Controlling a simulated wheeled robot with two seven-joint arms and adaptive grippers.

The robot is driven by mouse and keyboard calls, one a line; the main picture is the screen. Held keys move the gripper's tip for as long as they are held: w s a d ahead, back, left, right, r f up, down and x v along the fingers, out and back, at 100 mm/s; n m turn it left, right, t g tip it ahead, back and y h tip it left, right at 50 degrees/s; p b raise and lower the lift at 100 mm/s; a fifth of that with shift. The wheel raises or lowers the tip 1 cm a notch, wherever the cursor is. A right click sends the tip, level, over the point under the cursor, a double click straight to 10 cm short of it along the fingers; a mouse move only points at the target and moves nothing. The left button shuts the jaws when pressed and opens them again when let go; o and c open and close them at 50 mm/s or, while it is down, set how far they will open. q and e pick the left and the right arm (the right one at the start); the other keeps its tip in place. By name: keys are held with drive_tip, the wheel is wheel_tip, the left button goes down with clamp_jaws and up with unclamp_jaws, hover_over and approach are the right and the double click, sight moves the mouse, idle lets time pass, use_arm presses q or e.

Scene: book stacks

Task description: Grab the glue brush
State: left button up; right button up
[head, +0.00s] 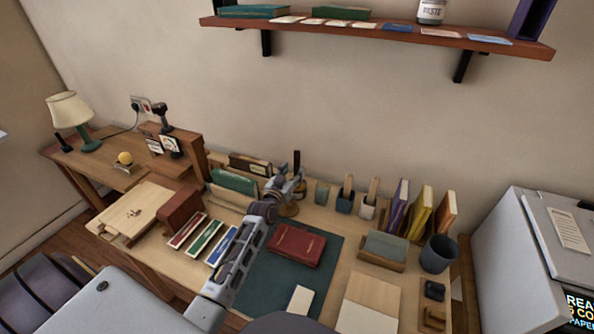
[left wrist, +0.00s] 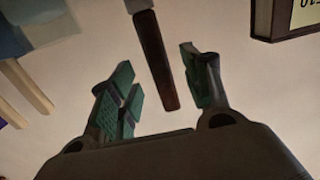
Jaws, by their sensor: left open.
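The glue brush appears to be the dark upright handle (head: 297,160) above a small amber jar (head: 301,192) at the back of the desk in the head view. In the left wrist view its dark brown handle (left wrist: 156,62) hangs down the picture, with a grey part at its upper end. My left gripper (head: 290,184) is beside it at the back of the desk. In the left wrist view, the open fingers (left wrist: 163,88) stand on either side of the handle's end, with a gap showing on both sides. My right gripper is not in view.
A dark blue pot (head: 344,202) and a pale pot (head: 368,209) with wooden handles stand right of the jar. A red book (head: 296,245) lies on the green mat (head: 262,291). Upright books (head: 420,213) and a grey cup (head: 438,254) stand farther right. A shelf (head: 380,33) hangs above.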

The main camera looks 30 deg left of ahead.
sight(296, 168)
use_arm(q)
drive_tip(key=shift+w, duration=1.05)
drive_tip(key=shift+w+a+f, duration=0.1)
drive_tip(key=shift+w, duration=0.95)
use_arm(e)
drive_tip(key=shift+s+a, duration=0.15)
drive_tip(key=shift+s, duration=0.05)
use_arm(q)
drive_tip(key=shift+c, duration=0.2)
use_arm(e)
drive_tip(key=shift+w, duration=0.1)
use_arm(q)
clamp_jaws()
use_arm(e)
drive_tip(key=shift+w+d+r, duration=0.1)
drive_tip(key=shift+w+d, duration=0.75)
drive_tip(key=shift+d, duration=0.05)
